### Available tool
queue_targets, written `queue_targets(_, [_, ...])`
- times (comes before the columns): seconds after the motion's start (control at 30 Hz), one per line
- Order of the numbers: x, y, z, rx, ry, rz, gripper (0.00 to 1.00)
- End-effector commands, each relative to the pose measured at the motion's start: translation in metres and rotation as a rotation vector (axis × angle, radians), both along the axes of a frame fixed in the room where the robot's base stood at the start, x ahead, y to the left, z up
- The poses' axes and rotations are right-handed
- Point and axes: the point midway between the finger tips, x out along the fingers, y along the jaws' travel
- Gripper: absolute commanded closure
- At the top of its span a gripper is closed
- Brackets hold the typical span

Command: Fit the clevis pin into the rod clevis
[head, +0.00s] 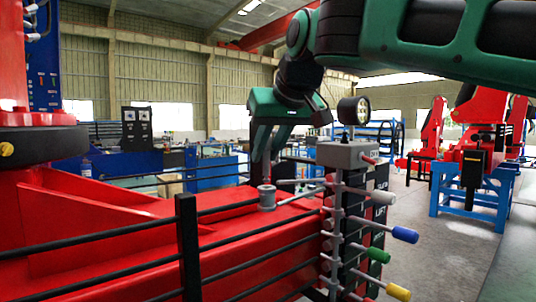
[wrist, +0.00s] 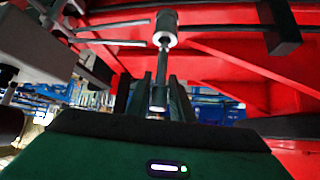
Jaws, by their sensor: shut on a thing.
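The pin appears lined up with the grey cylinder (wrist: 166,30) ahead. Whether the pin's tip touches or enters it, I cannot tell. In the head view the fingers hide the pin.
A valve block with a gauge (head: 353,111) and coloured levers (head: 404,234) stands just right of the gripper. Black rails (head: 187,248) run along the red beam (head: 130,255) in front. Open floor (head: 440,250) lies to the right.

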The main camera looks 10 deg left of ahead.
Motion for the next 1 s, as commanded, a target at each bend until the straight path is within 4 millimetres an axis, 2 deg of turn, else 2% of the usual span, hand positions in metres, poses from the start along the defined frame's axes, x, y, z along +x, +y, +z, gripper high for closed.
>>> queue_targets(1.0, [0.000, 0.000, -0.015, 0.000, -0.001, -0.001, 1.00])
